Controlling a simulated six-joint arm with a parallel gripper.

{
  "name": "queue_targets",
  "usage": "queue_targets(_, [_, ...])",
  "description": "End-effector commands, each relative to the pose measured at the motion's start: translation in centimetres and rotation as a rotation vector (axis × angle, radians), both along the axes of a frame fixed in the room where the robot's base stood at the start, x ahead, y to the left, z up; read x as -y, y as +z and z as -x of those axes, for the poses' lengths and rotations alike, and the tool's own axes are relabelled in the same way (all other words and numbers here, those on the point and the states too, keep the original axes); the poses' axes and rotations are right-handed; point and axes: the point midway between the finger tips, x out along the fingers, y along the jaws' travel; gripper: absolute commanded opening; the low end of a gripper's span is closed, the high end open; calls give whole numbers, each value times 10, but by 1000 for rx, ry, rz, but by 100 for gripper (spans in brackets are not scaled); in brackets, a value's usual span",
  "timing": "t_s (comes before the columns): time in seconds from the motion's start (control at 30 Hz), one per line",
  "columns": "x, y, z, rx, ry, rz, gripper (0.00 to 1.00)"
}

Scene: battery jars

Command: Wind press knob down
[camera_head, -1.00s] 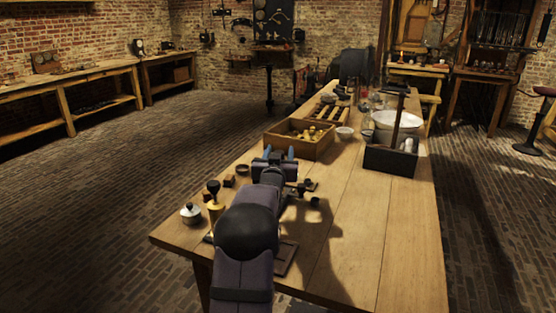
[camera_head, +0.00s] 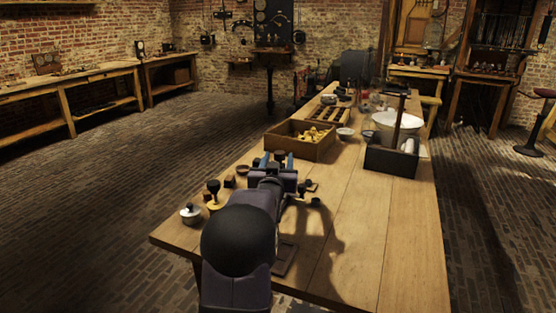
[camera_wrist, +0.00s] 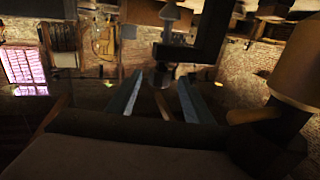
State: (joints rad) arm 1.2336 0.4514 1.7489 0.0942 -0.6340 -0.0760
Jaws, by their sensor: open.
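My gripper (camera_head: 277,162) is open, its two blue fingers apart above the near part of the workbench. A small dark round top (camera_head: 279,154) shows between or just beyond the fingers; it may be the press knob, but I cannot tell if they touch it. In the wrist view the blue fingers (camera_wrist: 157,97) point at a dark frame (camera_wrist: 205,38), with a blurred dark piece between them. The press body is mostly hidden by my arm. A dark flat plate (camera_head: 284,257) shows beside my arm on the table; I cannot tell whether it belongs to the press.
A black-handled stamp-like tool (camera_head: 213,192) and a lidded pot (camera_head: 190,213) stand left of my arm. A wooden box (camera_head: 322,151) with brass pieces lies beyond. A dark caddy (camera_head: 391,161) stands at right. The table's right front (camera_head: 400,250) is clear.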

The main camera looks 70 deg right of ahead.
Motion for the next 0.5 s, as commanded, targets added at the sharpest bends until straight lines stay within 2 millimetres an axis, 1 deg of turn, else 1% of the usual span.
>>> queue_targets(0.27, [9, 11, 7, -14, 33, 24, 46])
queue_targets(0.4, [16, 17, 11, -25, 90, 44, 46])
queue_targets(0.5, [18, 18, 13, -28, 146, 50, 46])
